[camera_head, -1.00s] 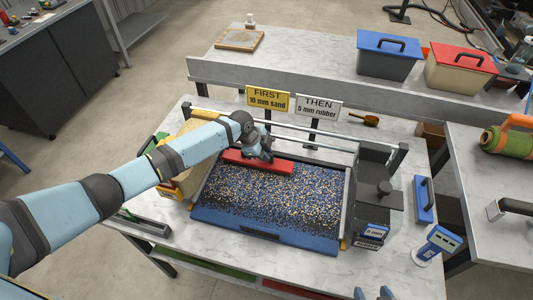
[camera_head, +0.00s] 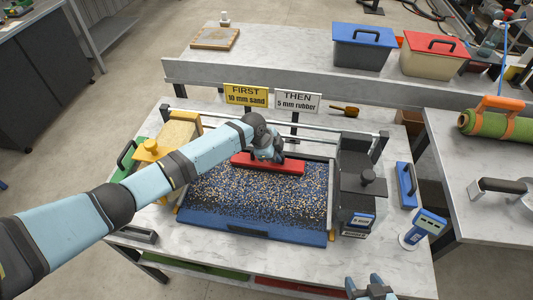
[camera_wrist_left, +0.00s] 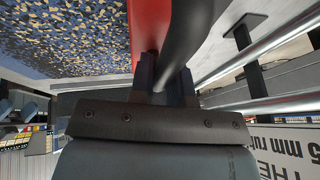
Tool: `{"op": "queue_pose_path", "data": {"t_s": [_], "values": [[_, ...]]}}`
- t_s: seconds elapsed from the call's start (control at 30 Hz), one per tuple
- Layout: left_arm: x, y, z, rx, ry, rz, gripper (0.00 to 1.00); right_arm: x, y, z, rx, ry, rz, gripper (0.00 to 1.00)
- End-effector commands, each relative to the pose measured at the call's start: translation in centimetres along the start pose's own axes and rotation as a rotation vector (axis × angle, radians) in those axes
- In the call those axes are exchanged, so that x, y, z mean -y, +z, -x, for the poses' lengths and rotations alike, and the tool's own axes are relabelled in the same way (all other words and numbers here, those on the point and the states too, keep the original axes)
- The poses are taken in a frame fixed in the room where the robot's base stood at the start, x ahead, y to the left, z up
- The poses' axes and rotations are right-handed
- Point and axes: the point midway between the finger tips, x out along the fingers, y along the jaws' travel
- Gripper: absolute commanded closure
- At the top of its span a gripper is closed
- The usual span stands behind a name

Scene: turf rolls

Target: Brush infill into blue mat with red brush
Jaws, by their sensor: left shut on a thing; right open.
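The blue mat (camera_head: 205,217) lies in a frame on the table, speckled with tan and dark infill over most of its surface; its near edge is plainer blue. The red brush (camera_head: 290,167) lies across the far part of the mat. My left gripper (camera_head: 270,154) is shut on the brush's handle; the arm hides part of the brush. In the left wrist view the red brush (camera_wrist_left: 148,25) and its dark handle run between the fingers, with speckled mat (camera_wrist_left: 60,35) beside it. My right gripper (camera_head: 372,288) is open and empty at the bottom edge.
A yellow sign (camera_head: 246,96) and a white sign (camera_head: 297,102) stand behind the mat by metal rails. A dark hopper (camera_head: 362,180) stands at the right, with a blue-handled tool (camera_head: 407,186) and a blue gauge (camera_head: 424,228) beyond. Lidded bins (camera_head: 362,48) sit on the back table.

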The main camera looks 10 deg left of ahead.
Motion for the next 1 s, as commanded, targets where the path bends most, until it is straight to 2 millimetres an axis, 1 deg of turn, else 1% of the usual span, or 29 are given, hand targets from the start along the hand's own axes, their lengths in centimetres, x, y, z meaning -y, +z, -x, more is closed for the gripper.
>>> {"op": "queue_pose_path", "data": {"t_s": [0.03, 0.6, 0.77, 1.0], "values": [[0.0, -0.6, -0.3, -0.002, 0.001, -0.001, 1.0, 0.0, 0.1, -0.1, 0.0, 0.0, 0.0, 0.39], [0.0, -5.7, -2.4, -0.001, 0.0, -0.001, 1.0, 0.0, 0.9, -0.6, 0.0, 0.0, 0.0, 0.39], [0.0, -6.2, -2.6, 0.0, 0.0, 0.001, 1.0, 0.0, 1.0, -0.6, 0.0, 0.0, 0.0, 0.39], [0.0, -6.1, -2.6, 0.0, 0.0, 0.001, 1.0, 0.0, 0.9, -0.6, 0.0, 0.0, 0.0, 0.39]]}}
